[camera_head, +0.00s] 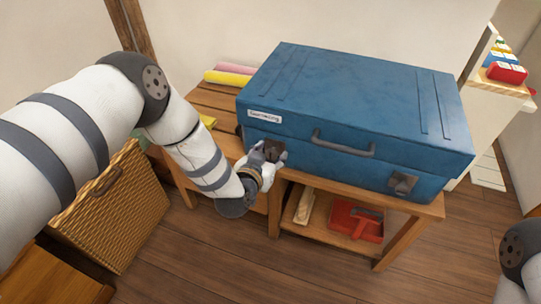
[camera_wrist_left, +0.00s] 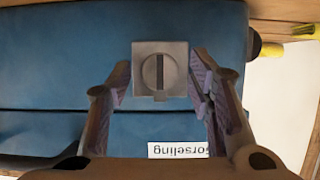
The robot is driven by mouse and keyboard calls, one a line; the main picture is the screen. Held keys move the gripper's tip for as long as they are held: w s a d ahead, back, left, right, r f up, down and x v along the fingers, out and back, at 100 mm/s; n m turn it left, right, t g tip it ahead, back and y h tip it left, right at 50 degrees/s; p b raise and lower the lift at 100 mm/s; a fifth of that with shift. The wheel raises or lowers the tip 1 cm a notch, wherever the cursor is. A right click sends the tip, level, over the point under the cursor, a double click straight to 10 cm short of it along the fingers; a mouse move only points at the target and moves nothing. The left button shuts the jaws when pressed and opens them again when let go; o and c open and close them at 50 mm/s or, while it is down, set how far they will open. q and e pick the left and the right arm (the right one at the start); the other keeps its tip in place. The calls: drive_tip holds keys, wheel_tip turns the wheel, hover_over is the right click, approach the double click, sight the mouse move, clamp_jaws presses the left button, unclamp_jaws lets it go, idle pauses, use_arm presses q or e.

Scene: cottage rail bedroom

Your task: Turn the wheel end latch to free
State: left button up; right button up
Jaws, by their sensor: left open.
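A blue case (camera_head: 350,100) lies on a wooden bench, with a handle (camera_head: 343,143) on its front. The latch at the label end (camera_wrist_left: 160,70) is a grey square plate with a round knob, whose slot stands upright in the left wrist view. In the head view, my left gripper (camera_head: 268,153) partly covers this latch. My left gripper is open in front of it, one finger to each side of the plate; contact cannot be told. A second latch (camera_head: 402,184) is at the case's right end. My right gripper is out of view.
A dark round part, perhaps a wheel (camera_wrist_left: 254,44), shows at the label end. A white label (camera_head: 264,117) is on the case. A wicker basket (camera_head: 115,210) stands left, under my left arm.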

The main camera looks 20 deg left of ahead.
use_arm(q)
drive_tip(key=shift+c, duration=0.2)
clamp_jaws()
